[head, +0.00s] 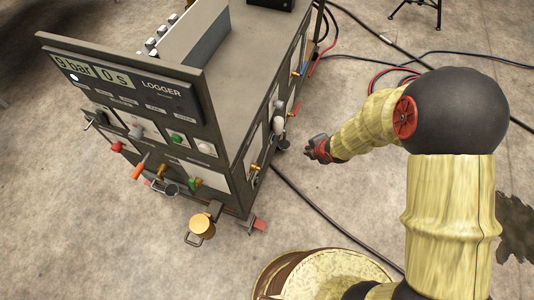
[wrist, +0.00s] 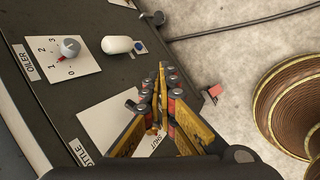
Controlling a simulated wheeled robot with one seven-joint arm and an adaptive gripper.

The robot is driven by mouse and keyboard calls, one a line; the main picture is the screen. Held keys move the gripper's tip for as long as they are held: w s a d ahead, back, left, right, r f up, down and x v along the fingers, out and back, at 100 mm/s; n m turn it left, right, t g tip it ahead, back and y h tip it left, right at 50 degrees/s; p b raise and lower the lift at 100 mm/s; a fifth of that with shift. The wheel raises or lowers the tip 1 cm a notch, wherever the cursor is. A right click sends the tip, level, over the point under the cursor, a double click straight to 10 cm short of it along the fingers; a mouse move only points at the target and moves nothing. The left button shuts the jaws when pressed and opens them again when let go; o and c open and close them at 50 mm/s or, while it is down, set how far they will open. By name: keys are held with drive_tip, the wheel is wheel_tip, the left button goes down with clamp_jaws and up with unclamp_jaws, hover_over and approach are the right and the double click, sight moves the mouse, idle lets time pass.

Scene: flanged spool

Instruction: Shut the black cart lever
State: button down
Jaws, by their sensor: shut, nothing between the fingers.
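The cart (head: 215,85) stands left of my gripper (head: 310,150) in the head view, its side panel facing the gripper. In the wrist view my gripper (wrist: 163,75) is shut and empty, its fingers crossing in front of a white plate marked SHUT (wrist: 100,122). A small dark piece (wrist: 131,105) shows just left of the fingers over that plate; it may be part of the black lever, but the fingers hide the rest. A brass piece (wrist: 152,131) shows between the fingers. I cannot tell whether the fingers touch the lever.
The same panel carries an oiler dial (wrist: 69,47) and a white handle (wrist: 117,44). A red-tipped part (head: 259,225) sticks out low at the cart's corner. A brown and cream spool (head: 330,272) stands at the bottom. Cables (head: 315,205) cross the floor.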

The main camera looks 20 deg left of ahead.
drive_tip(key=s+a+r+m+y, duration=0.2)
drive_tip(key=s+a+m+y, duration=0.2)
drive_tip(key=s+a, duration=0.3)
drive_tip(key=m+y+b, duration=0.2)
drive_tip(key=m+b, duration=0.2)
drive_tip(key=b, duration=0.1)
hover_over(267, 156)
drive_tip(key=f, duration=0.6)
drive_tip(key=shift+s+f, duration=0.4)
drive_tip(key=shift+w+f, duration=0.25)
drive_tip(key=shift+f, duration=0.15)
drive_tip(key=shift+w+g+p, duration=0.2)
drive_tip(key=shift+g+p, duration=0.1)
drive_tip(key=shift+p, duration=0.2)
